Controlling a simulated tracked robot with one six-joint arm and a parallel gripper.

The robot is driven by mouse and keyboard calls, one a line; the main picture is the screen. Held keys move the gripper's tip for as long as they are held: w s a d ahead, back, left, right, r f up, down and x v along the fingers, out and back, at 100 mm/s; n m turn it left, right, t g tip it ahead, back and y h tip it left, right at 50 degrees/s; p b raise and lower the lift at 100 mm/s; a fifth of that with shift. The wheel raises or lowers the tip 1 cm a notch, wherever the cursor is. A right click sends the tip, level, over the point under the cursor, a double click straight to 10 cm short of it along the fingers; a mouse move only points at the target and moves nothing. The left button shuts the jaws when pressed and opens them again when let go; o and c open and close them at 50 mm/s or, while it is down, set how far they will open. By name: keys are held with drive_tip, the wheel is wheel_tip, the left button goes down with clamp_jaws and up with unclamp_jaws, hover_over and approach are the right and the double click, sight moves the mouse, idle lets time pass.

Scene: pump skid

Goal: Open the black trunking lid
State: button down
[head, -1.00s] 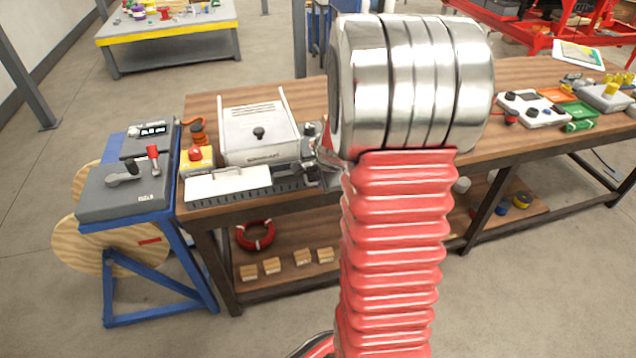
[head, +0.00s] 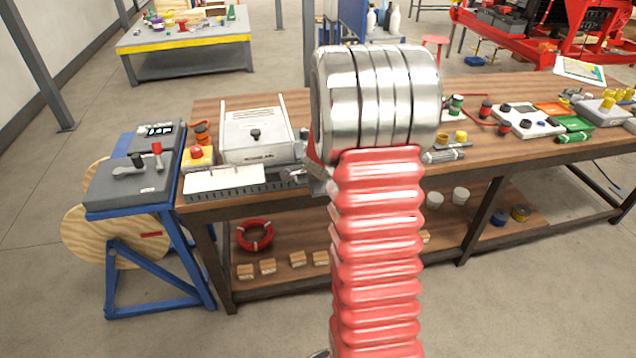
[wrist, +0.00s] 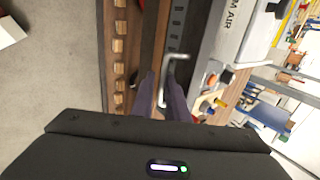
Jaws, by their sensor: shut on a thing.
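The black slotted trunking (head: 268,187) runs along the front edge of the wooden bench, below a white machine. In the wrist view the black trunking (wrist: 177,32) runs away from my gripper (wrist: 161,103). A bent silver handle (wrist: 182,57) stands at its near end. My gripper's dark fingers are closed on the handle's near end. The lid's own outline is hard to make out, partly behind the handle and fingers. In the head view my gripper (head: 312,178) is at the trunking's right end, mostly hidden behind my red-sleeved arm.
A grey control stand (head: 128,185) is further left. Wood blocks (wrist: 119,46) sit on the lower shelf.

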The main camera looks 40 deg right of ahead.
drive_tip(key=shift+s+a+f+g, duration=0.15)
drive_tip(key=shift+s+a+f, duration=0.25)
drive_tip(key=shift+f, duration=0.25)
drive_tip(key=shift+s+a+f+g, duration=0.15)
drive_tip(key=shift+s+a+f, duration=0.2)
drive_tip(key=shift+f, duration=0.25)
drive_tip(key=c, duration=1.9)
unclamp_jaws()
drive_tip(key=shift+r, duration=0.1)
drive_tip(key=shift+o, duration=0.2)
drive_tip(key=shift+s+a+r, duration=0.1)
drive_tip(key=shift+s+r, duration=0.2)
drive_tip(key=shift+r, duration=0.3)
drive_tip(key=shift+d+v, duration=0.15)
drive_tip(key=shift+v, duration=3)
drive_tip(key=shift+d+v, duration=0.2)
drive_tip(key=shift+v, duration=2.9)
drive_tip(key=shift+c, duration=0.2)
drive_tip(key=shift+w+r, duration=0.15)
drive_tip(key=shift+r, duration=0.05)
